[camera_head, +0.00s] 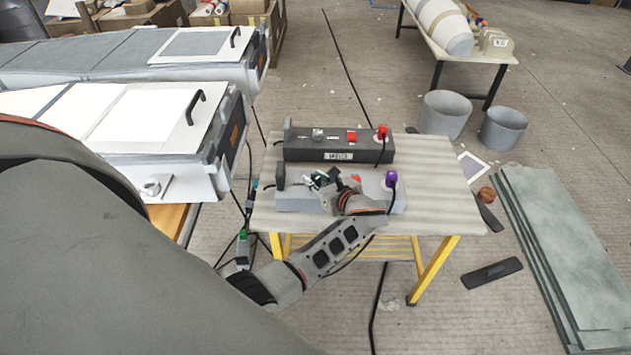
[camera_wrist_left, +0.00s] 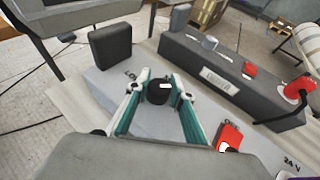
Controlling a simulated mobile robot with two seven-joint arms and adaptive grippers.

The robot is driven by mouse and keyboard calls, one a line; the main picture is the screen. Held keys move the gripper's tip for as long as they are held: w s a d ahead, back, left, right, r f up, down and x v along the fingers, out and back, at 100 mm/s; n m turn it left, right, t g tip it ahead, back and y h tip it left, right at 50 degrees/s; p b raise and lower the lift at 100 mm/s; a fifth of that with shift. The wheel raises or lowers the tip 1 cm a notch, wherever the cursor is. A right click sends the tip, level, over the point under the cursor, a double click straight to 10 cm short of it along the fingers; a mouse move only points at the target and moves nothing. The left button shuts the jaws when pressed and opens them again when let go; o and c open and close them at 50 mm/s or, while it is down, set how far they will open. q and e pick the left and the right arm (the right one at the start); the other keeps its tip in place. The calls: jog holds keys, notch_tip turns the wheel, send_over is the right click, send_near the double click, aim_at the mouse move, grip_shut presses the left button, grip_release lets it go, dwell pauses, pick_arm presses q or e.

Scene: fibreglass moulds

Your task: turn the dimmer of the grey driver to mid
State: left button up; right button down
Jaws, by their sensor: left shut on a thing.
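The grey driver (camera_head: 290,201) is a light grey box on the near side of the small table; its pale top (camera_wrist_left: 120,88) fills the middle of the left wrist view. Its dimmer (camera_wrist_left: 157,96) is a round black knob with a white mark. My left gripper (camera_head: 322,181) is over the driver, and its green-lined fingers (camera_wrist_left: 160,84) are shut on the dimmer, one on each side. In the head view the gripper hides the knob. A red rocker switch (camera_wrist_left: 230,137) and a purple plug (camera_head: 391,179) are on the same driver. My right gripper is not in view.
A dark driver (camera_head: 338,156) with a grey knob, red switch and red plug (camera_head: 383,132) stands just behind. A black upright block (camera_wrist_left: 110,45) rises at the grey driver's left end. The table's right part (camera_head: 445,190) is clear. Grey buckets (camera_head: 445,115) stand beyond it.

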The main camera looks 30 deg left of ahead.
pick_arm(q)
jog(key=shift+f+n+g+y+b, duration=0.1)
jog(key=shift+n+g+y+b, duration=0.3)
jog(key=shift+n+g+b, duration=0.55)
jog(key=shift+n+g, duration=0.35)
jog(key=shift+g, duration=0.1)
jog(key=shift+b, duration=0.3)
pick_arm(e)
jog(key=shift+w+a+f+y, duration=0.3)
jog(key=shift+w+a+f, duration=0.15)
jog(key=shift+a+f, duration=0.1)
pick_arm(q)
jog(key=o, duration=1.1)
jog(key=shift+o, duration=0.2)
jog(key=shift+y, duration=0.3)
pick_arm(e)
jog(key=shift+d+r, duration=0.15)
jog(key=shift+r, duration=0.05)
